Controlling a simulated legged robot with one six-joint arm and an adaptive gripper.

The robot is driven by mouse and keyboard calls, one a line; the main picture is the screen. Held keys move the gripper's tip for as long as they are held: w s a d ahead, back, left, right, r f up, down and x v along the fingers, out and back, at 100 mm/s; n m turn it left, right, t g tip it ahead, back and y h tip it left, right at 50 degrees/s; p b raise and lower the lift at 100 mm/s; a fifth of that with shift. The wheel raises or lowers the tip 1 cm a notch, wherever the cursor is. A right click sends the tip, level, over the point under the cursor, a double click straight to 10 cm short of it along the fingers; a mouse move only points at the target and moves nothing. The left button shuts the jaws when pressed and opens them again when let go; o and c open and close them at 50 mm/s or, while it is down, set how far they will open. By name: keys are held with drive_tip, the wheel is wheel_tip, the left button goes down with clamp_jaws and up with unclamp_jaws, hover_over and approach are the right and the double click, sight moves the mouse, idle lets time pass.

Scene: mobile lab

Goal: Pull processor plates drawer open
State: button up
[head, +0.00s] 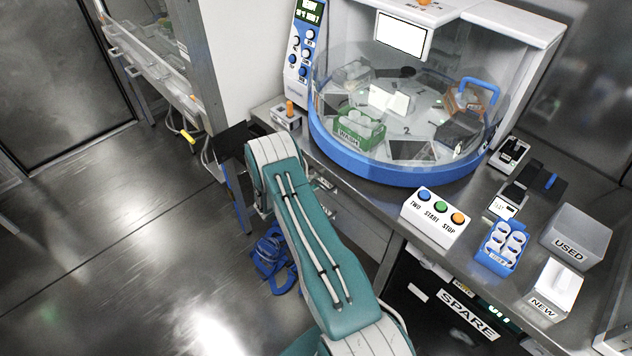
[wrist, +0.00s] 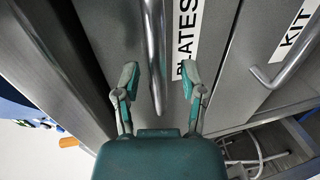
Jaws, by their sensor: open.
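In the wrist view, a grey drawer front (wrist: 218,75) bears a white label reading "PLATES" (wrist: 187,40). Its metal bar handle (wrist: 153,50) runs up the picture beside the label. My gripper (wrist: 160,76) is open, with one finger on each side of the handle's lower end. The fingers look apart from the bar, and nothing is held. How far the fingertips are from the drawer front is hard to tell. The drawer looks shut. In the head view, my arm hides my gripper and most of the drawer fronts (head: 350,212) under the counter.
A drawer labelled "KIT" (wrist: 300,30) with its own handle (wrist: 290,62) lies to the right. The counter above holds a blue-rimmed domed machine (head: 400,172), a button box (head: 435,217) and a blue tube rack (head: 497,262). Open floor (head: 130,250) lies to the left.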

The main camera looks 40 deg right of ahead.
drive_tip(key=shift+d+f, duration=0.1)
drive_tip(key=shift+d, duration=0.2)
clamp_jaws()
drive_tip(key=shift+a, duration=0.1)
drive_tip(key=f+v, duration=0.3)
drive_tip(key=v, duration=1.2)
drive_tip(key=a+f+v, duration=0.1)
drive_tip(key=f+v, duration=0.2)
drive_tip(key=v, duration=1.2)
drive_tip(key=shift+s+a+f, duration=0.25)
drive_tip(key=shift+s+a, duration=0.05)
drive_tip(key=shift+s, duration=0.1)
